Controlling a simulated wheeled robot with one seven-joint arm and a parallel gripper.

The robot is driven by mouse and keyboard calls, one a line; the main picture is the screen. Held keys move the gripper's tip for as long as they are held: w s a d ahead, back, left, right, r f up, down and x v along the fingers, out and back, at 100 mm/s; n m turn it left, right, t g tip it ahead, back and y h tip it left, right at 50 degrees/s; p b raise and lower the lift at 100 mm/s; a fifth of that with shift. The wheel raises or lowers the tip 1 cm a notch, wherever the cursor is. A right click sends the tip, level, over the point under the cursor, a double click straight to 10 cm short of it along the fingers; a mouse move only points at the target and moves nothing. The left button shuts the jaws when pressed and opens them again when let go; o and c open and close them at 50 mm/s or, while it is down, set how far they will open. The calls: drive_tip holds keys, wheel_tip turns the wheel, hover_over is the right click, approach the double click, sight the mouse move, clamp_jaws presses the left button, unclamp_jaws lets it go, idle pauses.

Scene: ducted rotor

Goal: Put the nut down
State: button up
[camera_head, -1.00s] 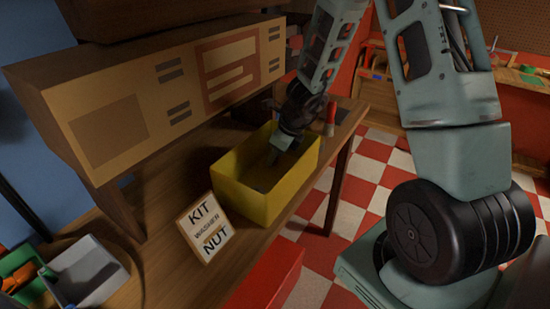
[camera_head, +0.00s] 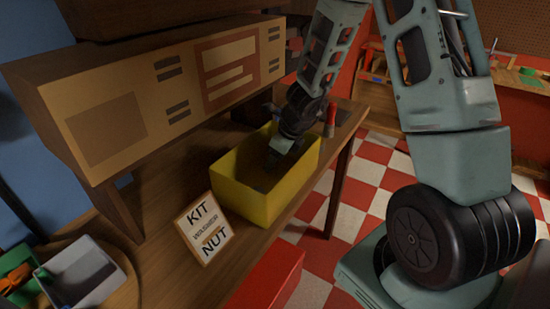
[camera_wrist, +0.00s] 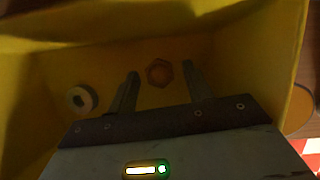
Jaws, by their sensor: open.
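The nut (camera_wrist: 159,73) is a dull orange-brown hexagonal ring. In the wrist view it lies on the floor of the yellow box, ahead of and between my fingertips. My gripper (camera_wrist: 160,80) is open, with a finger on each side of the nut and a gap showing on both sides. In the head view my gripper (camera_head: 278,155) reaches down into the yellow box (camera_head: 245,198), and the box walls hide the nut. A pale grey washer (camera_wrist: 81,99) lies in the same box, left of my gripper in the wrist view.
A sign reading KIT, WASHER, NUT (camera_head: 204,229) stands in front of the box on the wooden bench. A red-topped cylinder (camera_head: 330,120) stands behind the box. A grey tray (camera_head: 80,272) is at lower left. A wooden cabinet (camera_head: 160,95) overhangs the bench's left side.

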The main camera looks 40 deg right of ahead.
drive_tip(key=shift+r+p, duration=0.5)
drive_tip(key=shift+r, duration=0.05)
drive_tip(key=p+v, duration=0.5)
drive_tip(key=v, duration=0.7)
drive_tip(key=s+a+r+n+g+y, duration=0.1)
drive_tip(key=s+a+r+n, duration=0.25)
drive_tip(key=a+n, duration=0.6)
drive_tip(key=s+a+r+n+g+y, duration=0.15)
drive_tip(key=s+a+n, duration=0.35)
drive_tip(key=a+n, duration=0.5)
drive_tip(key=s+a+r+n+h, duration=0.1)
drive_tip(key=s+a+n+h, duration=0.1)
drive_tip(key=s+n, duration=0.5)
drive_tip(key=s+a+r+n+g+h, duration=0.1)
drive_tip(key=s+a+n, duration=0.4)
drive_tip(key=n, duration=0.7)
drive_tip(key=shift+s+a+r+h, duration=0.2)
drive_tip(key=shift+s+r+h, duration=0.25)
drive_tip(key=shift+s, duration=0.45)
drive_tip(key=shift+f+g, duration=0.1)
drive_tip(key=shift+g, duration=0.15)
